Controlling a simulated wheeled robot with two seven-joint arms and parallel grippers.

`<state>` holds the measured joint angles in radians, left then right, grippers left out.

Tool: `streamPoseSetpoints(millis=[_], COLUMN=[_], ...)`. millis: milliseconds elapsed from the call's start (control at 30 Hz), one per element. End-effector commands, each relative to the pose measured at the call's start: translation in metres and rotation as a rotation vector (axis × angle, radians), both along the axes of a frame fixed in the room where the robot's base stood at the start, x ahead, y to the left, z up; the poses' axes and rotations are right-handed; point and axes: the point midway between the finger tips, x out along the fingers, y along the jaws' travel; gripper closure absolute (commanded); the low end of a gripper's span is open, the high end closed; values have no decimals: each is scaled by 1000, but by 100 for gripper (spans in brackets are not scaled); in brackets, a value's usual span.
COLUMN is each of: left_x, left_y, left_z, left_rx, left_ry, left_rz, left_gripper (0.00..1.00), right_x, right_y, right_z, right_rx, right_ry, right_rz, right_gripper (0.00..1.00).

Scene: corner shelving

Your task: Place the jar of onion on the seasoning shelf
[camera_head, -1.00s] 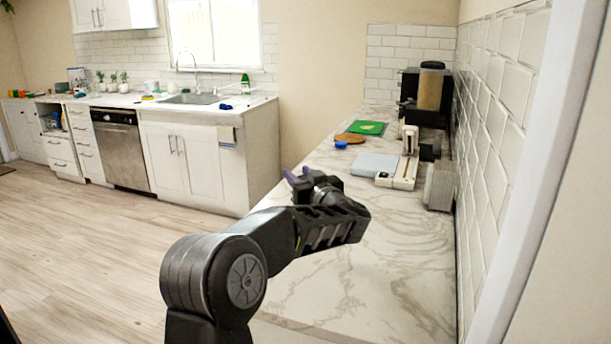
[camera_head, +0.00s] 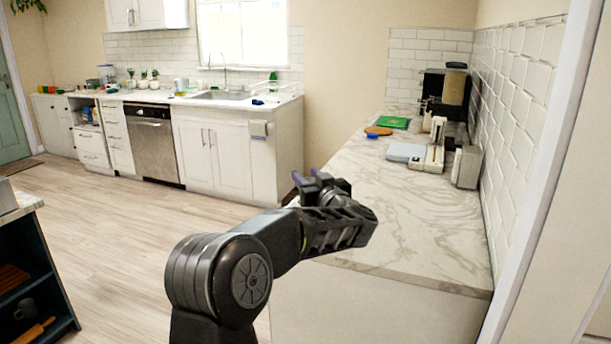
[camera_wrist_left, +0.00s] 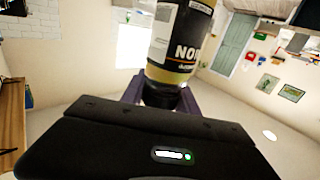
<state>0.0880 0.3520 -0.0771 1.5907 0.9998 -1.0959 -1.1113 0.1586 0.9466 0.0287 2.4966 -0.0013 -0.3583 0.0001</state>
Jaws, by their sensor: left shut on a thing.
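A jar (camera_wrist_left: 178,65) with yellowish contents and a black and white label shows in the left wrist view. Only part of its lettering is readable. My left gripper (camera_wrist_left: 162,96) is shut on the jar's dark end. In the head view my left gripper (camera_head: 308,180) is held out in front of the marble counter, and the jar is mostly hidden by the hand. I cannot identify a seasoning shelf for certain. My right gripper is not in view.
A dark open shelf unit (camera_head: 30,283) with a mug and a rolling pin stands at lower left. The marble counter (camera_head: 410,215) on the right has a clear front half; appliances and a green board (camera_head: 393,123) stand farther back. Wooden floor (camera_head: 110,225) is free between.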

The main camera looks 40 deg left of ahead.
Motion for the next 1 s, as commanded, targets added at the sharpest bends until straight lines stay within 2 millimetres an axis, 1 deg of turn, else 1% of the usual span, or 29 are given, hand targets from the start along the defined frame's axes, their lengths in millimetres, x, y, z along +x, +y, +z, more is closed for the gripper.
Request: streamPoseSetpoints(millis=[200,367,400,467,567,667,767,800,867,900,1000], left_x=[-2,-4,-5,-6,-8,-11,-16,-17,-20,-22,-24], left_y=[-21,-46,-56,-69,-98,-134,-182,-204,-237,-258,-298], left_z=[-14,-32,-39,-49,-71,-97,-133,-150,-174,-189,-217], left_rx=[0,1,1,1,0,0,-1,-2,-5,-5,-3], left_ry=[2,2,3,4,6,8,11,13,12,11,7], left_rz=[-66,-143,-173,-215,-306,-418,-567,-636,-739,-802,-930], left_gripper=[100,100,100,100,100,100,100,100,100,100,100], right_x=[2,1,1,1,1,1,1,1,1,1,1], right_y=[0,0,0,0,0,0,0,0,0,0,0], right_z=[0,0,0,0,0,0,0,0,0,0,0], right_rx=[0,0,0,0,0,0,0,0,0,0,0], right_ry=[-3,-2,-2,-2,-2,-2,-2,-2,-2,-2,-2], right_rz=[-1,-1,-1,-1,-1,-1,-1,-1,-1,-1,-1], right_gripper=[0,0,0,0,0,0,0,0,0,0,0])
